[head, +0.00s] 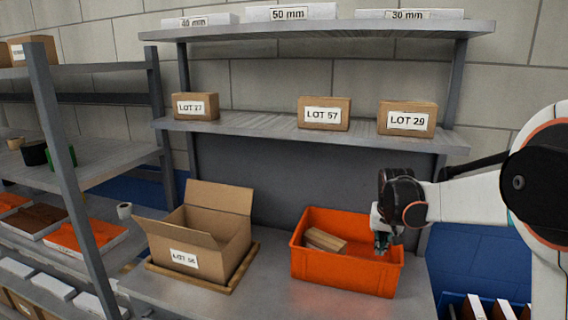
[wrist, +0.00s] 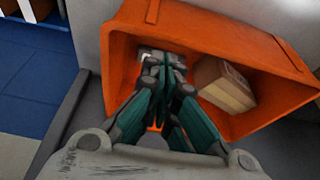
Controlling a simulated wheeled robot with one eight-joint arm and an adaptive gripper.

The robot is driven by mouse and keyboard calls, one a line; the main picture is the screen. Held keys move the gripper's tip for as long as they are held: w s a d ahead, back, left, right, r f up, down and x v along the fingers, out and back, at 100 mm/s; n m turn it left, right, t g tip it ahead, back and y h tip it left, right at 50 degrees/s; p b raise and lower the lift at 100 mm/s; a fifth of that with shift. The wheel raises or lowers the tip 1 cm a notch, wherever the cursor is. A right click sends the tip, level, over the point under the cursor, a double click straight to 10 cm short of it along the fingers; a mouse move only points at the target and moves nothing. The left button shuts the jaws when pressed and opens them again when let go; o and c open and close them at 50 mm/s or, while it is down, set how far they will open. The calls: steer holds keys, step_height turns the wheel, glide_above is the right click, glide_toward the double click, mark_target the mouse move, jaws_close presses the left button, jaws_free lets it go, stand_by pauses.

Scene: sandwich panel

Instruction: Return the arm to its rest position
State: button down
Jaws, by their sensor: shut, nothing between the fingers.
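My gripper (head: 382,243) is at the right part of the orange bin (head: 343,277) on the bench, with its fingers over or inside the bin's opening. In the wrist view my gripper (wrist: 162,62) has its teal-sided fingers together, and nothing shows between them. A tan block or small box (head: 325,240) lies in the bin, left of my gripper in the head view. The same tan box (wrist: 225,86) lies to the right of the fingers in the wrist view, apart from them. My arm reaches in from the right.
An open cardboard box (head: 203,245) labelled LOT 56 stands on a tray (head: 245,266) left of the bin. Closed boxes labelled LOT 27 (head: 195,106), LOT 57 (head: 324,114) and LOT 29 (head: 407,119) sit on the shelf (head: 255,124) above. A blue crate (head: 452,300) stands low right.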

steer(key=s+a+r+n+t, duration=0.15)
steer(key=s+r, duration=0.25)
steer(key=s, duration=0.4)
steer(key=s+a+r, duration=0.3)
steer(key=s+r, duration=0.1)
steer(key=s, duration=0.5)
steer(key=s+a+f+n+t, duration=0.1)
steer(key=s+f, duration=0.1)
steer(key=s, duration=0.6)
steer(key=s+a+f+t+y+b, duration=0.1)
steer(key=s+a, duration=0.1)
steer(key=s, duration=0.7)
steer(key=shift+s+a+f+n, duration=0.2)
steer(key=shift+a+f+n, duration=0.1)
steer(key=shift+f+n, duration=0.05)
